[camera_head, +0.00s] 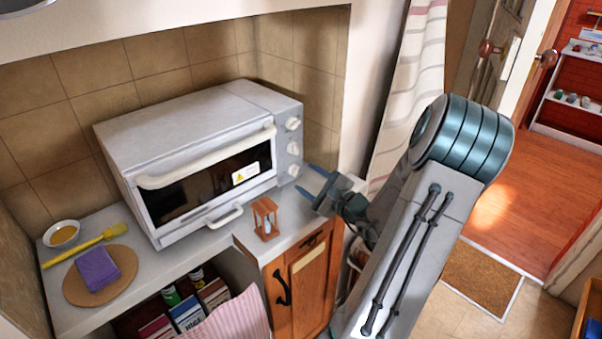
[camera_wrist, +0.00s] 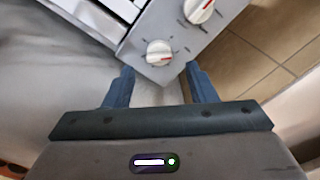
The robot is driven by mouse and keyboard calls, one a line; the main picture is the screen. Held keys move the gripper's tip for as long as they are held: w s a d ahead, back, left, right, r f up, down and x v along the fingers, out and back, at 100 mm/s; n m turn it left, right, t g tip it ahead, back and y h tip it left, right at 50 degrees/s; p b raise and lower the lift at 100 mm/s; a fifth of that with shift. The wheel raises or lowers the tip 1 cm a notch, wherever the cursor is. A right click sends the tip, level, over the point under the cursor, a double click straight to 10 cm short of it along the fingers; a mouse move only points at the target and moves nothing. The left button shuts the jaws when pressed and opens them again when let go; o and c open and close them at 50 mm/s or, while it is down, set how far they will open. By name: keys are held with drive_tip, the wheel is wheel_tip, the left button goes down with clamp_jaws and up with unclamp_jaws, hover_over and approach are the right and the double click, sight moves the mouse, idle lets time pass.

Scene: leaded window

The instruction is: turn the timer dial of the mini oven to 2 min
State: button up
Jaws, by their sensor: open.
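The mini oven (camera_head: 190,120) is a white box with a glass door, standing on the counter in the tiled alcove. Its right front panel carries three white knobs in a column: top (camera_head: 292,124), middle (camera_head: 293,148) and bottom (camera_head: 294,170). I cannot read which is the timer dial. My gripper (camera_head: 304,178) is open and empty, its blue fingers pointing at the bottom knob from the right. In the wrist view the bottom knob (camera_wrist: 158,54), with a red mark, lies just beyond and between the fingertips (camera_wrist: 159,70), apparently untouched. Another knob (camera_wrist: 199,10) shows above right.
A wooden hourglass (camera_head: 265,217) stands on the counter near my gripper. The oven door handle (camera_head: 205,160) juts forward to the left. A purple cloth (camera_head: 97,268) on a round board, a yellow utensil and a bowl (camera_head: 62,234) lie at the left.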

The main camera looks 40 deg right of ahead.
sight(295, 170)
drive_tip(key=shift+w+a, duration=0.15)
drive_tip(key=shift+w, duration=1.6)
drive_tip(key=c, duration=1)
drive_tip(key=shift+o, duration=0.2)
drive_tip(key=shift+m+p, duration=0.55)
drive_tip(key=shift+m, duration=0.25)
drive_tip(key=o, duration=1)
drive_tip(key=shift+c, duration=0.2)
